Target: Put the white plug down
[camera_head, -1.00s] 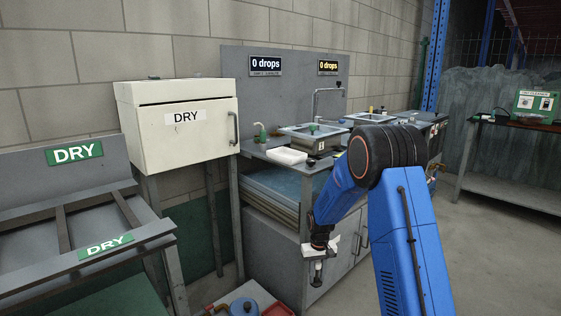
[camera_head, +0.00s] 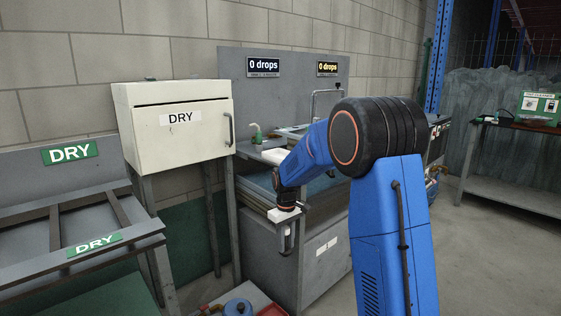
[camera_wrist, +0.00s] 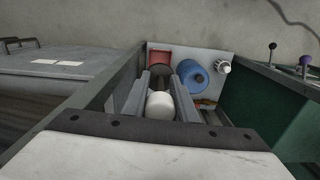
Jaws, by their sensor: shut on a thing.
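In the wrist view, the white plug (camera_wrist: 160,105) shows as a rounded white end between the two grey fingers of my gripper (camera_wrist: 162,100). My gripper is shut on it. In the head view, my gripper (camera_head: 286,240) points down in front of the grey sink cabinet, near its left front edge. The plug is too small to make out there. It is held up in the air, above the level of the floor tray.
A tray (camera_wrist: 213,60) with a blue round item (camera_wrist: 192,75) and a red item (camera_wrist: 159,57) lies below. The white DRY cabinet (camera_head: 180,135) and grey DRY rack (camera_head: 75,222) stand left. The sink bench (camera_head: 262,156) is behind my arm.

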